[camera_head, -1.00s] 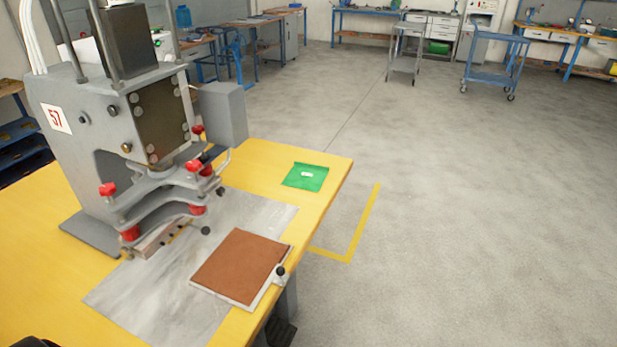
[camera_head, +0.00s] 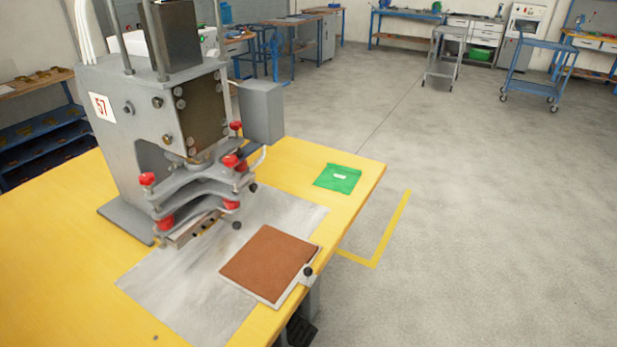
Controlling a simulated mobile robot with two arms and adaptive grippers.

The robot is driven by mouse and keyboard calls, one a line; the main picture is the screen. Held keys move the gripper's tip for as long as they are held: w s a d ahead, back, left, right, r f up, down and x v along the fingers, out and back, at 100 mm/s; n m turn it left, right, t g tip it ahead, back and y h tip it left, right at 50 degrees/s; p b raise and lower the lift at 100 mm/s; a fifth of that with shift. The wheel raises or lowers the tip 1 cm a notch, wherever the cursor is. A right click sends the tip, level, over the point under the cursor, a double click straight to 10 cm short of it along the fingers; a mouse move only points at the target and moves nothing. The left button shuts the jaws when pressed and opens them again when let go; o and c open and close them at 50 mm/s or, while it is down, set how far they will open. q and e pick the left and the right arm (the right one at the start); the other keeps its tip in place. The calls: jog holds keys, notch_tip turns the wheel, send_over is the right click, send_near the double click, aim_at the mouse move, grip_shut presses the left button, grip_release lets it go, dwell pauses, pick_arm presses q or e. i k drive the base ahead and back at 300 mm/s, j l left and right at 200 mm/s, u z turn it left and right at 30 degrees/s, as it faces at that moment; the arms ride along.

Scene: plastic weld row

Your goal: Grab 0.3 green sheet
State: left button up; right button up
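A green sheet (camera_head: 338,179) with a small white label lies flat on the yellow table (camera_head: 364,177), near its far right corner. It lies to the right of the welding press (camera_head: 160,110), apart from it. Neither of my grippers shows in the head view, so nothing is seen near the sheet.
The grey press marked 57 stands on the table over a metal plate (camera_head: 180,286). A brown pad (camera_head: 268,262) on a light board lies at the table's right edge. Open floor (camera_head: 480,220) extends to the right. A blue cart (camera_head: 533,72) stands far back.

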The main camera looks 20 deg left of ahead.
aim_at(342, 179)
jog(key=i+l+u, duration=0.15)
jog(key=u, duration=0.2)
jog(key=i+l+u, duration=0.2)
jog(key=u, duration=0.2)
jog(key=i+l+u, duration=0.2)
jog(key=u, duration=0.15)
